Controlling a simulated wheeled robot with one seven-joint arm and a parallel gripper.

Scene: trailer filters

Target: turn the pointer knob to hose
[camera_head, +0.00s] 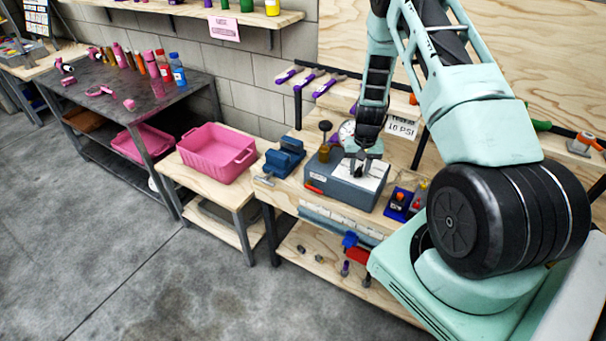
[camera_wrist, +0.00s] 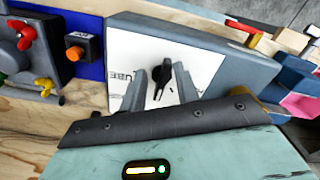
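The black pointer knob (camera_wrist: 161,76) stands on the white label plate (camera_wrist: 203,62) of a grey box (camera_wrist: 245,72). Some lettering, ending in "UBE", shows left of the knob; I see no readable "hose" mark. My gripper (camera_wrist: 160,70) is open, with one finger on each side of the knob. A gap shows between each finger and the knob, so I see no clear contact. In the head view, my gripper (camera_head: 362,160) points down over the top of the grey box (camera_head: 340,188), and hides most of the knob there.
A blue vise (camera_head: 284,160) sits left of the box on the wooden bench. A gauge (camera_head: 347,132) and a "10 PSI" sign (camera_head: 402,127) stand behind. A blue panel with an orange button (camera_head: 400,197) is close on the right. A pink bin (camera_head: 215,155) is farther left.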

